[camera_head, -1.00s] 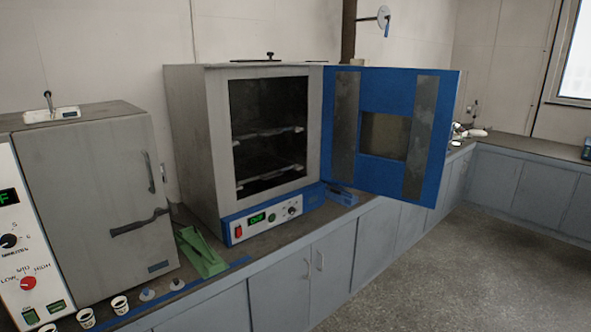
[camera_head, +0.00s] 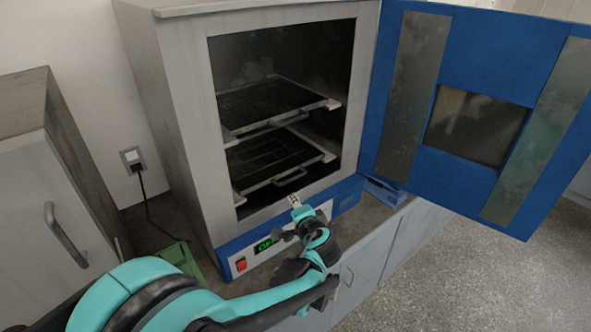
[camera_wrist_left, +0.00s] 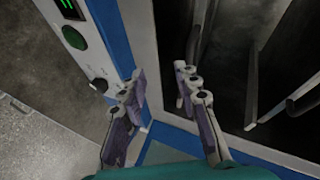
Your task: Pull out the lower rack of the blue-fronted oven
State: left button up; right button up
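The blue-fronted oven (camera_head: 185,110) stands with its blue door (camera_head: 475,60) swung open to the right. Inside, the lower rack (camera_head: 262,158) sits in the chamber, with a small handle (camera_head: 291,178) on its front edge. The upper rack (camera_head: 268,101) sits above it. My left gripper (camera_head: 295,204) is just in front of the oven's lower front edge, below the lower rack's handle and apart from it. In the left wrist view my left gripper (camera_wrist_left: 160,74) has its fingers spread with nothing between them. My right gripper is not in view.
The control panel (camera_head: 262,246) is right behind my left wrist. A grey cabinet (camera_head: 40,205) stands at the left, with a green object (camera_head: 180,257) between it and the oven. Grey floor (camera_head: 450,270) is free at the right.

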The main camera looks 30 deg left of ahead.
aim_at(293, 179)
pick_arm(q)
jog(key=w+a, duration=0.2)
jog(key=w, duration=0.1)
jog(key=w+a+m+t+y, duration=0.1)
jog(key=w+a, duration=0.1)
jog(key=w, duration=0.1)
jog(key=w+a+m+y, duration=0.1)
jog(key=w+a, duration=0.1)
jog(key=w, duration=0.1)
jog(key=shift+w+a+r+t, duration=0.1)
jog(key=shift+a+r+t, duration=0.1)
jog(key=shift+r+t, duration=0.1)
jog(key=shift+w+a+b, duration=0.2)
jog(key=shift+w+b, duration=0.05)
jog(key=shift+b, duration=0.05)
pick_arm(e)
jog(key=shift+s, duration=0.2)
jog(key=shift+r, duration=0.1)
pick_arm(q)
grip_shut()
